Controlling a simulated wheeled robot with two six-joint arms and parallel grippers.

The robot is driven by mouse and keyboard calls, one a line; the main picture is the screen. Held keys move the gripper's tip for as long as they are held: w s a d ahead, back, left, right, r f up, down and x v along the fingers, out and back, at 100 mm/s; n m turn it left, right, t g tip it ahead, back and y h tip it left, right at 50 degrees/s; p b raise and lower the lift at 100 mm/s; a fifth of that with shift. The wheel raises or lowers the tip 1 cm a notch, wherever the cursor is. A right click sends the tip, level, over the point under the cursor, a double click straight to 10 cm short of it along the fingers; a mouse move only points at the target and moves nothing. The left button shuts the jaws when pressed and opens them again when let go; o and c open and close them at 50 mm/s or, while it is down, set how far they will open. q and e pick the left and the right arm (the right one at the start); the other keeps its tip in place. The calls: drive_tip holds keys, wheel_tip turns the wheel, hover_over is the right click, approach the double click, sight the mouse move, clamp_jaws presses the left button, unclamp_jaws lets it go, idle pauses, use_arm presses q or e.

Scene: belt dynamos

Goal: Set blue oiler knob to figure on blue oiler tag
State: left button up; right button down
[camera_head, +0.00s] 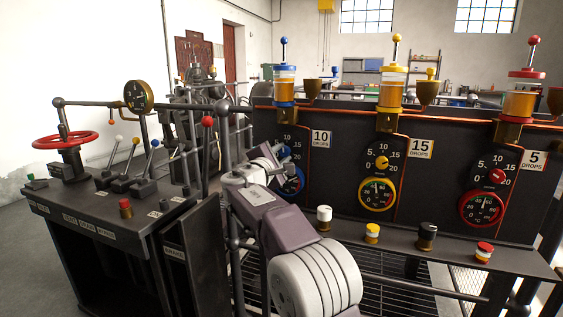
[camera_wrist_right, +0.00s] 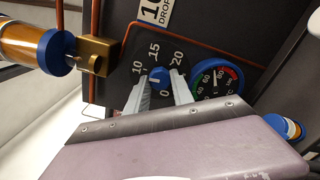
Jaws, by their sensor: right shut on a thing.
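The blue oiler knob (camera_wrist_right: 159,75) sits on a black dial with figures from 0 to 20. My right gripper (camera_wrist_right: 162,86) has one finger on each side of it and is shut on it. A white mark on the knob seems to face the 5 side, but it is too small to be sure. In the head view my right gripper (camera_head: 279,158) partly hides the knob and dial. The blue oiler tag (camera_head: 321,138) reads 10 DROPS; it is cut off in the wrist view (camera_wrist_right: 155,14). My left gripper is not in view.
The blue-rimmed gauge (camera_wrist_right: 216,78) is close beside my fingers. The blue oiler (camera_head: 285,84) stands above the dial. Yellow (camera_head: 382,163) and red (camera_head: 496,176) knobs are to the right. Several coloured caps stand on the ledge below; a lever console (camera_head: 110,215) is at left.

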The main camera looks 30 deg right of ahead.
drive_tip(key=shift+m, duration=0.4)
drive_tip(key=c, duration=1.1)
unclamp_jaws()
drive_tip(key=v, duration=0.9)
drive_tip(key=shift+d, duration=0.1)
